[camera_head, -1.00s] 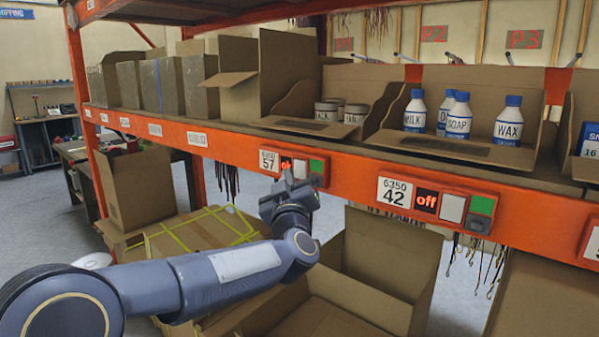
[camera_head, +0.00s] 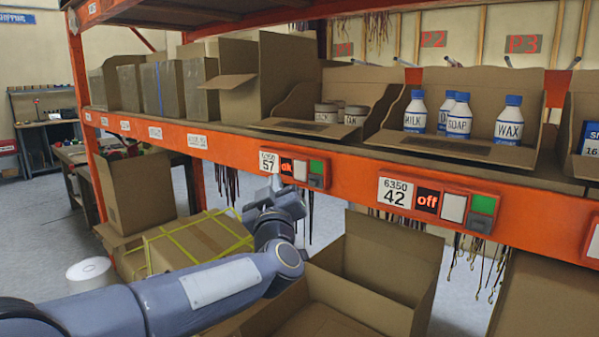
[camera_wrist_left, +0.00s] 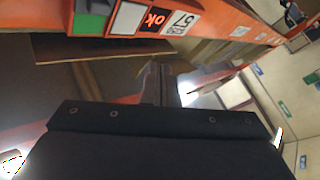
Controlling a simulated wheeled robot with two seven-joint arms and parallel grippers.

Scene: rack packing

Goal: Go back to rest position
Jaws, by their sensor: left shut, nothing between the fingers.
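My left gripper (camera_head: 273,188) is shut and empty. It is just below the small button panel (camera_head: 305,172) under the label 57, on the orange shelf beam (camera_head: 345,180). The panel's display reads ok and its green button is visible. The left wrist view shows the same panel (camera_wrist_left: 125,17) at the top left, upside down, apart from the dark gripper body (camera_wrist_left: 155,125). My right gripper is not in view.
Above the beam, open cartons hold cans (camera_head: 327,112) and white bottles (camera_head: 459,118). A second panel (camera_head: 453,206) at label 42 reads off. Open cardboard boxes (camera_head: 375,262) stand below the beam, and a strapped box (camera_head: 197,243) stands to the left.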

